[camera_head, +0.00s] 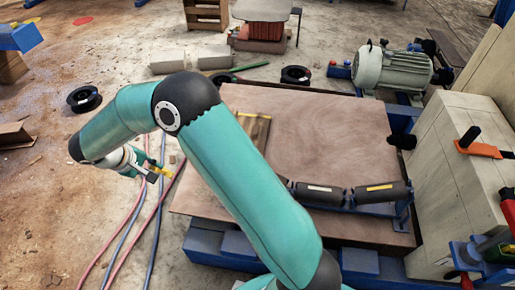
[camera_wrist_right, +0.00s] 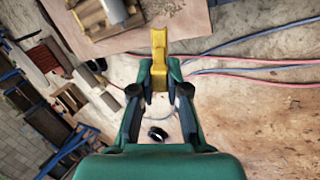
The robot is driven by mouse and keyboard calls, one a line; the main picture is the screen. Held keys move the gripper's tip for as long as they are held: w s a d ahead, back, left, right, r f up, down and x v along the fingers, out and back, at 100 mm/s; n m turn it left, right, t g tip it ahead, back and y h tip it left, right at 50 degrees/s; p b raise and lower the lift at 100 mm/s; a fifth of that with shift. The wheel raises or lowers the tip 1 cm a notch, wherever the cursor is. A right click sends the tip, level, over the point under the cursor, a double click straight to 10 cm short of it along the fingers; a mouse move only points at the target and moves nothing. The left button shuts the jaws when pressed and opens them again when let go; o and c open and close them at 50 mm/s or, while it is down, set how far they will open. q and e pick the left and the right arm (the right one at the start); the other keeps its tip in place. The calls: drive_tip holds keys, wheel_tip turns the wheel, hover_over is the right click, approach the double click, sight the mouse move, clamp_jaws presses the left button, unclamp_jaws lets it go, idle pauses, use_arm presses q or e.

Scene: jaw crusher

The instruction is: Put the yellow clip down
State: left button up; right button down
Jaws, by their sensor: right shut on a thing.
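The yellow clip (camera_wrist_right: 160,58) is held between the fingers of my right gripper (camera_wrist_right: 160,78) in the right wrist view. It sticks out past the fingertips. The clip is clear of the board, above the floor with the hoses. My left gripper is not in either view.
The brown board (camera_head: 325,130) lies on blue supports, with dark rollers (camera_head: 350,195) at its front right. Red and blue hoses (camera_head: 133,222) run along the floor. A grey motor (camera_head: 392,70) stands at the back right. The board's middle is largely bare.

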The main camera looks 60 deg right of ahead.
drive_tip(key=b, duration=0.4)
hover_over(198, 203)
wheel_tip(198, 203, down, 8)
use_arm(q)
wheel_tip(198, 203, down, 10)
drive_tip(key=b, duration=0.4)
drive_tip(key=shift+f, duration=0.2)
use_arm(e)
wheel_tip(198, 203, down, 20)
drive_tip(key=shift+r, duration=0.2)
use_arm(q)
drive_tip(key=shift+b, duration=0.3)
use_arm(e)
drive_tip(key=shift+f, duration=0.15)
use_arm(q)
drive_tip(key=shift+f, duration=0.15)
use_arm(e)
drive_tip(key=c, duration=1.2)
unclamp_jaws()
